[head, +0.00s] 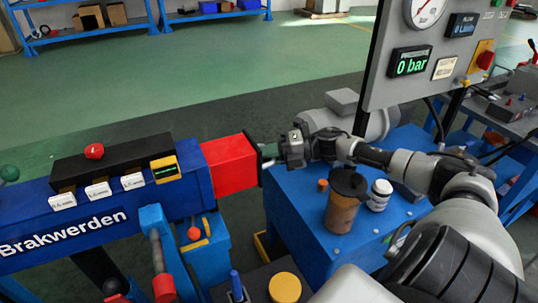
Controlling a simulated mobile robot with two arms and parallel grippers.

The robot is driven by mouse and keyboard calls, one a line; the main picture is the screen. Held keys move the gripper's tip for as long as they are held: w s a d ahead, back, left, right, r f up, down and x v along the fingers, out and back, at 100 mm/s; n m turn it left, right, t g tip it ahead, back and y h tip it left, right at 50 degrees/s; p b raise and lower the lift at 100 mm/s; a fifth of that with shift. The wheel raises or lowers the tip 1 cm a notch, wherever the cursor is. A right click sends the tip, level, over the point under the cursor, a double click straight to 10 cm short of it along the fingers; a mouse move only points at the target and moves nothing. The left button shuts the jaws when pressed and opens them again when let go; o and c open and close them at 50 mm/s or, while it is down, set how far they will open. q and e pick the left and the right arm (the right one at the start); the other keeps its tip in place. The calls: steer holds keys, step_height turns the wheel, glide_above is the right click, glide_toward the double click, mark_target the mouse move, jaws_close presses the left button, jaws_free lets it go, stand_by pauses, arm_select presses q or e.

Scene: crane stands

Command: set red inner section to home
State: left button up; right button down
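The red inner section (228,163) is a square red beam that sticks out from the right end of the blue boom (140,200) marked "Brakwerden". A dark plate (253,158) caps its right end. My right gripper (268,153) comes in from the right, with its fingertips at or very near this cap. The fingers are small and partly merge with the dark end, so I cannot tell whether they are open, shut or touching it. My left gripper is not in view.
A blue cabinet (290,215) below my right arm carries a brown lidded jar (341,212), a white bottle (379,195) and a grey motor (375,121). A gauge panel (440,60) reading "0 bar" stands behind. Levers (160,265) stand before the boom. Green floor beyond is open.

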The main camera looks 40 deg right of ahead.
mark_target(233, 165)
steer(key=shift+a, duration=0.25)
steer(key=a+p, duration=0.1)
steer(key=a, duration=0.1)
steer(key=w+a+p, duration=0.1)
steer(key=a, duration=0.2)
steer(key=shift+w+a+r, duration=0.15)
steer(key=shift+w, duration=0.05)
steer(key=a, duration=0.2)
steer(key=w+a+p, duration=0.1)
steer(key=shift+w+a, duration=0.2)
steer(key=shift+a, duration=0.15)
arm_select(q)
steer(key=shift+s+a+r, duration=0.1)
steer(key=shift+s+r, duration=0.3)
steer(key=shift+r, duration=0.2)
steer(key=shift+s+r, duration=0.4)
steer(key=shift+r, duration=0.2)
arm_select(e)
steer(key=shift+f, duration=0.2)
steer(key=c, duration=1.2)
jaws_free()
steer(key=shift+o, duration=0.5)
steer(key=shift+r, duration=0.1)
